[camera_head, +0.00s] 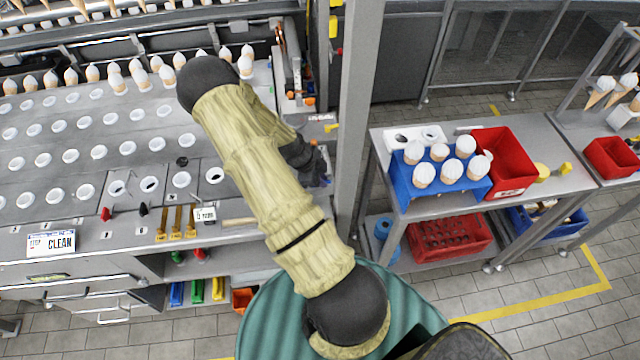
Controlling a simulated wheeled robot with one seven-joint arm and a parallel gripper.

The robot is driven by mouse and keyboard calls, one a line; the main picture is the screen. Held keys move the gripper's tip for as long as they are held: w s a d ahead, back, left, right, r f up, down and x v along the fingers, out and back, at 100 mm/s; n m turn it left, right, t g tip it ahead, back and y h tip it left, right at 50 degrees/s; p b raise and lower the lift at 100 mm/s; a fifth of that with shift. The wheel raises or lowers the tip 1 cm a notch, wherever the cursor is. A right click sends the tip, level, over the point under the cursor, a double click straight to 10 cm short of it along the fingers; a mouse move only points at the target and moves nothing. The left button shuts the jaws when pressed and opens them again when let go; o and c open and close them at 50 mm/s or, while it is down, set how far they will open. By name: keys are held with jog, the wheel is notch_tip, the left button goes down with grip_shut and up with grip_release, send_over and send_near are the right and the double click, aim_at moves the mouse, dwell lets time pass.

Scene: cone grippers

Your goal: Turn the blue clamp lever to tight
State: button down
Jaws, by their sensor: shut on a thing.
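My gripper (318,172) is the dark part beyond my yellow-sleeved arm, at the right end of the machine table beside the grey post. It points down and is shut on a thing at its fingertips. A small bit of blue, the blue clamp lever (327,182), shows right at the fingertips. Most of the lever and its clamp are hidden by my gripper and arm, so I cannot tell the lever's angle.
The grey post (357,100) stands close to the right of my gripper. The machine table (60,120) holds rows of white-rimmed holes and several cones. To the right, a side table carries a blue cone rack (408,188) and a red bin (508,160). Tiled floor is free in front.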

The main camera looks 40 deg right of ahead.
jog(key=shift+w+d+n+t+b, duration=0.15)
jog(key=shift+n+t+b, duration=0.2)
jog(key=shift+n+b, duration=0.35)
jog(key=shift+w+d+n+t+b, duration=0.15)
jog(key=shift+n+t+b, duration=0.25)
jog(key=shift+n, duration=0.4)
jog(key=c, duration=1.5)
grip_release()
jog(key=shift+o, duration=0.2)
jog(key=shift+r, duration=0.15)
jog(key=b+v, duration=0.2)
jog(key=v, duration=1.5)
jog(key=shift+a, duration=0.4)
